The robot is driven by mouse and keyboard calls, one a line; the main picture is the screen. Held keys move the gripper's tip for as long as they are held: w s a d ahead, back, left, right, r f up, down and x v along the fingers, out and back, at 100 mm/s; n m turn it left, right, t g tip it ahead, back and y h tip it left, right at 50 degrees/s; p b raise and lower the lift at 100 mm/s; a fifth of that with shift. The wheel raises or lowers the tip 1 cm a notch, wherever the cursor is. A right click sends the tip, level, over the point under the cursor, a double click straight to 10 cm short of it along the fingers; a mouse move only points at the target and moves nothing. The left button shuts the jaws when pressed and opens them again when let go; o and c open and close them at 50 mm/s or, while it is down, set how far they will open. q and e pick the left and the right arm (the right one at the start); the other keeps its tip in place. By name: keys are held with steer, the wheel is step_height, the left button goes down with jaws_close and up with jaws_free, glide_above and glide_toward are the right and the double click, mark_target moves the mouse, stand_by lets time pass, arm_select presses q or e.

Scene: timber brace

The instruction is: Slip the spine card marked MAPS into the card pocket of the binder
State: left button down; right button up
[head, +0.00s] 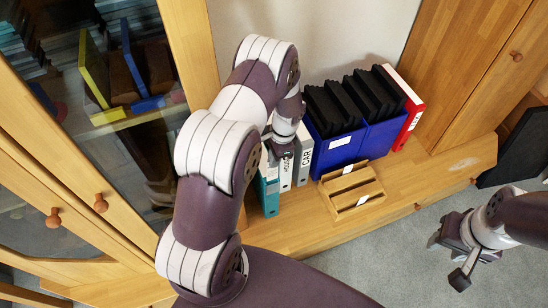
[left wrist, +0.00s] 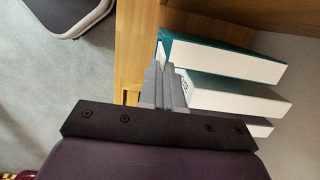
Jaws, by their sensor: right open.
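A teal binder (head: 268,192) stands at the left end of a row of binders on the wooden ledge. The left wrist view shows a teal binder (left wrist: 222,58) with white page edges. My left gripper (head: 283,146) is over the tops of the row. Its fingers (left wrist: 163,72) are close together beside the teal binder; whether something thin is between them I cannot tell. No lettering reading MAPS is legible, and I cannot make out the card. My right gripper (head: 452,250) is open and empty over the floor at the right, away from the binders.
A white binder (head: 286,173) and a grey binder lettered CAR (head: 304,158) stand beside the teal one. Blue boxes (head: 340,150) with black folders and a red binder (head: 409,122) follow. A slotted wooden tray (head: 350,188) lies in front. A glass-doored cabinet stands at left.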

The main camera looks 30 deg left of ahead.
mark_target(272, 179)
arm_select(q)
steer(key=shift+f, duration=0.1)
stand_by(0.5)
steer(key=shift+f+b, duration=3)
steer(key=shift+f, duration=1.2)
steer(key=c, duration=0.8)
jaws_free()
steer(key=shift+r, duration=0.1)
